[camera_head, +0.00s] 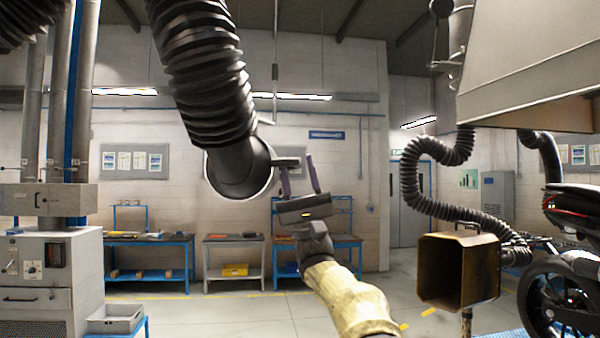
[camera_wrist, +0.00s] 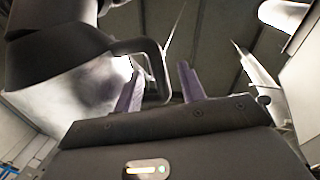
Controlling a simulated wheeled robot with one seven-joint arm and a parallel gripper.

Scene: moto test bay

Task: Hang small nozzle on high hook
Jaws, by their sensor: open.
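A grey round nozzle (camera_head: 238,178) hangs at the end of a thick black ribbed hose in the head view. In the wrist view the nozzle (camera_wrist: 75,95) fills the left side, with a dark loop handle (camera_wrist: 155,48) on it. My gripper (camera_head: 297,164) is just right of the nozzle, fingers pointing up. Its purple fingers are open in the wrist view (camera_wrist: 160,85), with the handle's outer bar between them; contact cannot be told. A thin hanging rod (camera_head: 275,90) ends close above the gripper; I cannot tell whether it carries the high hook.
A rusty box-shaped nozzle (camera_head: 455,270) stands at right beside a motorcycle (camera_head: 560,280), with a curved ribbed hose (camera_head: 415,180) behind. A grey cabinet (camera_head: 45,270) is at left. Blue workbenches (camera_head: 150,240) line the back wall. The middle floor is clear.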

